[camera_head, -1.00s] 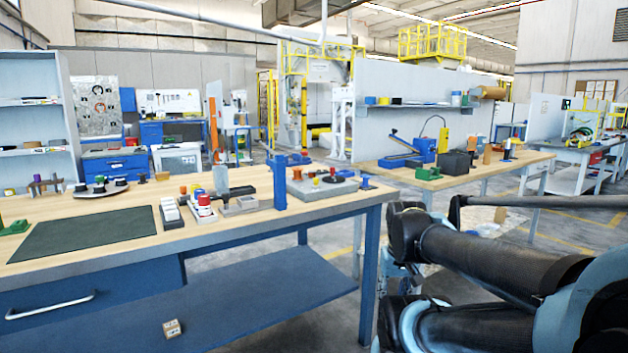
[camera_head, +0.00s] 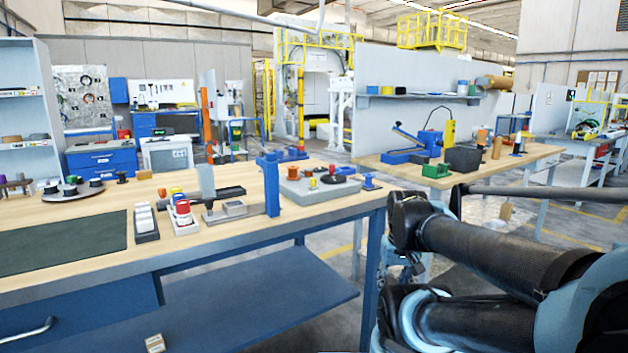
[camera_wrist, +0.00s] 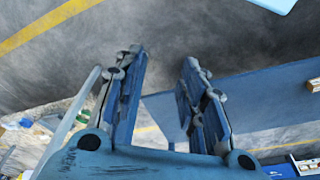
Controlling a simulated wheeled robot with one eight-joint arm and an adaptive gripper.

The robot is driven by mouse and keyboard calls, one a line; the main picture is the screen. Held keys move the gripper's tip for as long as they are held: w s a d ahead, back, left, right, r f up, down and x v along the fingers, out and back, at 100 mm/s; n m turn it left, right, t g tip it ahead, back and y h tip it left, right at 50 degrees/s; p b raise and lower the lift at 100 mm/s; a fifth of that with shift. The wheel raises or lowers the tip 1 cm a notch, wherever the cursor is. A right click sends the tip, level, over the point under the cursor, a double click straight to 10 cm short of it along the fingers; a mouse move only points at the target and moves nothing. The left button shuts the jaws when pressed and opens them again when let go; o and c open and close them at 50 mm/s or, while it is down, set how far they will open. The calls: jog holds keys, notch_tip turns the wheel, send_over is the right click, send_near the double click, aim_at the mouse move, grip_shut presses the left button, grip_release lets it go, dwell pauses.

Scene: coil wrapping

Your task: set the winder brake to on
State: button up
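I cannot tell for certain which part is the winder brake. A grey plate (camera_head: 326,193) at the right end of the near bench carries a black disc (camera_head: 340,169) and small orange, yellow and red knobs. A blue device with a long lever (camera_head: 408,136) stands on the far bench. My gripper (camera_wrist: 163,75) is open in the wrist view, its two fingers apart with nothing between them. It points at the floor, with a blue surface behind the right finger. In the head view my folded arm fills the lower right, and the gripper cannot be made out.
The near wooden bench (camera_head: 90,264) holds a dark mat (camera_head: 60,245), white and red-topped items in trays, a blue post (camera_head: 271,185) and a round spool tray (camera_head: 78,193). The far bench (camera_head: 395,171) holds a black bin (camera_head: 463,159). Floor shows between the benches.

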jog(key=w+a+r+n, duration=0.1)
jog(key=w+r, duration=0.2)
jog(key=r, duration=0.3)
jog(key=w+a+r, duration=0.2)
jog(key=w+r, duration=0.1)
jog(key=r, duration=0.3)
notch_tip(320, 180, up, 25)
jog(key=n+g, duration=0.2)
jog(key=n, duration=0.1)
send_over(313, 183)
jog(key=w, duration=0.1)
notch_tip(313, 183, down, 17)
jog(key=shift+w+r, duration=0.1)
jog(key=shift+w, duration=0.05)
grip_shut()
